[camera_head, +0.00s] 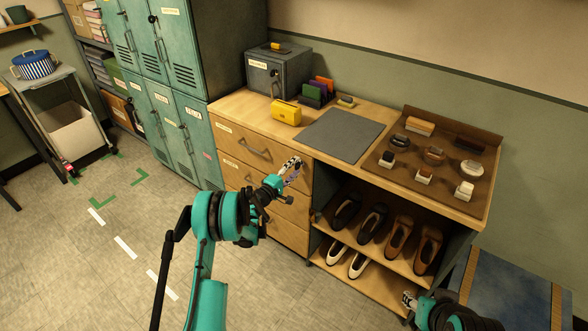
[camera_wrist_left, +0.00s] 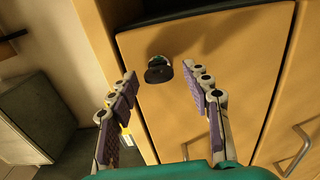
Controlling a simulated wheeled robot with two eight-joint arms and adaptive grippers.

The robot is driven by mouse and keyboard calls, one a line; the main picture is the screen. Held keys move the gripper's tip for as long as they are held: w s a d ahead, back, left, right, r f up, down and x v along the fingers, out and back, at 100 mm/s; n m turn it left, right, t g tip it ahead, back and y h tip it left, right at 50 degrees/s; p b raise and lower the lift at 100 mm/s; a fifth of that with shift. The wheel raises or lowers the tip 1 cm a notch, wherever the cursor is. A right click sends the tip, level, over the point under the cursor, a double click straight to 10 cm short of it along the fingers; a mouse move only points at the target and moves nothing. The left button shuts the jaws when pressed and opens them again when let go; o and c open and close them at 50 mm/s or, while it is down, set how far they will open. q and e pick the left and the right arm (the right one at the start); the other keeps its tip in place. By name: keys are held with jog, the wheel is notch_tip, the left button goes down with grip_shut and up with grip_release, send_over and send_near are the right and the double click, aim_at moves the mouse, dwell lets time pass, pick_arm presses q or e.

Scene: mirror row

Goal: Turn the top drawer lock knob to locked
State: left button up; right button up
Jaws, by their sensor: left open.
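The lock knob (camera_wrist_left: 158,70) is small, dark and round, and sits on a wooden drawer front (camera_wrist_left: 205,45) in the left wrist view. Its turned position is too small to read. In the head view the top drawer (camera_head: 240,150) is closed, and the knob is hidden behind my left gripper. My left gripper (camera_head: 292,168) is at the right end of the drawer fronts. In the left wrist view its open fingers (camera_wrist_left: 162,84) stand either side of the knob, apart from it. My right gripper (camera_head: 408,300) is low by the shoe shelves; its jaw opening is unclear.
Shelves with several shoes (camera_head: 373,220) are right of the drawers. The worktop holds a grey mat (camera_head: 340,135), a yellow box (camera_head: 287,112), a small safe (camera_head: 278,70) and a brown tray (camera_head: 395,180) of shoe-care items. Green lockers (camera_head: 180,120) stand at left. The floor in front is clear.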

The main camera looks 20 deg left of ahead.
pick_arm(q)
jog(key=v, duration=1.2)
jog(key=s+d+r+m+g, duration=0.75)
jog(key=s+d+r, duration=0.35)
jog(key=d+r, duration=0.25)
jog(key=s+a+m+g+y, duration=0.2)
jog(key=s+m+y, duration=0.4)
jog(key=s, duration=1.9)
jog(key=shift+s+a+f+m, duration=0.25)
jog(key=shift+a+m, duration=0.1)
